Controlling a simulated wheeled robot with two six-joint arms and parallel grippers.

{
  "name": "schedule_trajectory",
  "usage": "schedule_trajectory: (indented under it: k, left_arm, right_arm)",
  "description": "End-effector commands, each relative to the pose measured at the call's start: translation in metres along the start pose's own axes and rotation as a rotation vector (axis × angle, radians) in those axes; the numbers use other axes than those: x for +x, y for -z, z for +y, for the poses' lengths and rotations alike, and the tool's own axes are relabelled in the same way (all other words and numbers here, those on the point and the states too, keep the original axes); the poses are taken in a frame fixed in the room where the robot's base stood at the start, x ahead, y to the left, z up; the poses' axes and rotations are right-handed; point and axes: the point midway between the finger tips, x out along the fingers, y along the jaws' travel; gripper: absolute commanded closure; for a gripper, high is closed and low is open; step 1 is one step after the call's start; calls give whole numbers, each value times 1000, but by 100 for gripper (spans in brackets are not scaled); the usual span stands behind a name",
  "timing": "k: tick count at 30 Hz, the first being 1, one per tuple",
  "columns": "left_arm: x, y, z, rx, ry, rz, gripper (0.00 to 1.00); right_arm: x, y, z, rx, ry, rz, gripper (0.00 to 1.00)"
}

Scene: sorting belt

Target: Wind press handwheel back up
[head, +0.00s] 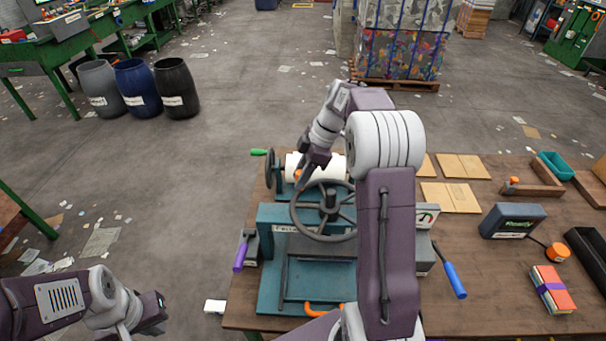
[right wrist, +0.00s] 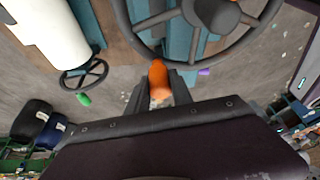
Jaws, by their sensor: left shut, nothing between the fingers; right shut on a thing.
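The teal press (head: 268,218) stands on the wooden bench with a dark grey spoked handwheel (head: 318,236) on top. Part of the handwheel's rim and spokes also shows at the top of the right wrist view (right wrist: 253,39). My right gripper (head: 304,176) is at the far left side of the wheel, shut on its orange knob (right wrist: 157,76). The knob sits between the fingers in the right wrist view. My right arm hides part of the wheel's right side and the press. My left gripper (head: 152,312) is at the lower left, away from the press, shut and empty.
A white roller (head: 333,166) with a small handwheel and green handle (head: 259,152) lies behind the press. Purple (head: 240,257) and blue (head: 455,281) handles stick out at its sides. A dark box (head: 512,219) and orange-red pack (head: 553,288) lie on the right.

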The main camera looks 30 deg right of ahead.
Motion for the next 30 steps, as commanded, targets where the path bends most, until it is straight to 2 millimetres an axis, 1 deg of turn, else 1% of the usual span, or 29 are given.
schedule_trajectory:
  k: [10, 11, 12, 13, 21, 23, 26, 30]
  left_arm:
    - [0, 0, 0, 0, 0, 0, 100]
    - [0, 0, 0, 0, 0, 0, 100]
    - [0, 0, 0, 0, 0, 0, 100]
    - [0, 0, 0, 0, 0, 0, 100]
    - [0, 0, 0, 0, 0, 0, 100]
    - [0, 0, 0, 0, 0, 0, 100]
    - [0, 0, 0, 0, 0, 0, 100]
    - [-2, 0, 0, 0, 0, 0, 100]
  right_arm:
    - [2, 1, -2, 1, 9, 2, 100]
    - [2, 1, -2, 1, 9, 2, 68]
    - [2, 1, -2, 1, 10, 2, 56]
    - [2, 1, -2, 1, 9, 2, 51]
    - [1, 0, -1, 1, 5, 0, 51]
    - [-2, 0, -1, 1, 3, 0, 51]
    - [-18, 0, 0, 0, -1, 0, 51]
    - [-51, 1, 0, 1, 0, 0, 51]
